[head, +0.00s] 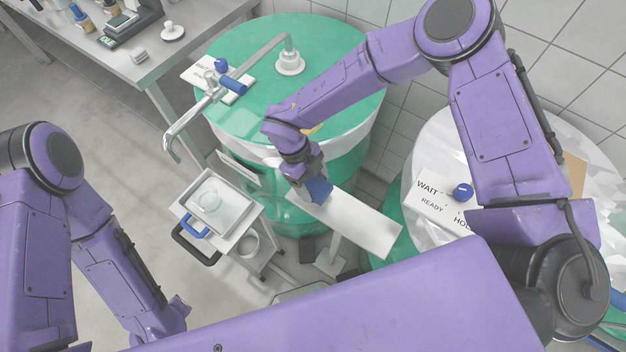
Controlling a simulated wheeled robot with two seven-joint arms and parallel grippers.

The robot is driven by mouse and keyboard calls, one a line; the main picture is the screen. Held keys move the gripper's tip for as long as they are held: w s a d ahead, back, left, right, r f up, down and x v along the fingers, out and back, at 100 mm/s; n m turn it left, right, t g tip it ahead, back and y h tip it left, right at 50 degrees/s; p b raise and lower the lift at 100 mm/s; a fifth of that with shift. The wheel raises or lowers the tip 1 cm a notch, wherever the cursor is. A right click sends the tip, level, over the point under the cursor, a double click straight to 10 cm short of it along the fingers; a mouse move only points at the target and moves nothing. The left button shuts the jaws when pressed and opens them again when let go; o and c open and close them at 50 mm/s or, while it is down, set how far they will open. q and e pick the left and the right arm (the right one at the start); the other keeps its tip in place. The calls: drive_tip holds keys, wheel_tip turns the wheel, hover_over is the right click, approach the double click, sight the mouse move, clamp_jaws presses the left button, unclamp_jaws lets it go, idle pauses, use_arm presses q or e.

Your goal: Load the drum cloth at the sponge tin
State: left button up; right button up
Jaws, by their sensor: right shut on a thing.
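My right gripper (306,181) is shut on a small blue folded piece that looks like the drum cloth (319,190). It holds the piece at the left end of a narrow white shelf on a post (362,228); I cannot tell whether the cloth touches the shelf. I cannot clearly make out a sponge tin.
A green drum (330,75) with a bent metal pipe (257,57) and a blue-handled tap (232,84) stands behind. A plastic-covered drum with a WAIT/READY/HOLD sign (432,207) stands at right. A steel bench (185,50) is at upper left. Floor at left is clear.

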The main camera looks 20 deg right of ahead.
sight(313, 184)
idle(0.5)
wheel_tip(313, 184, up, 7)
drive_tip(key=p, duration=0.6)
drive_tip(key=shift+f, duration=0.1)
drive_tip(key=shift+s, duration=0.1)
idle(0.5)
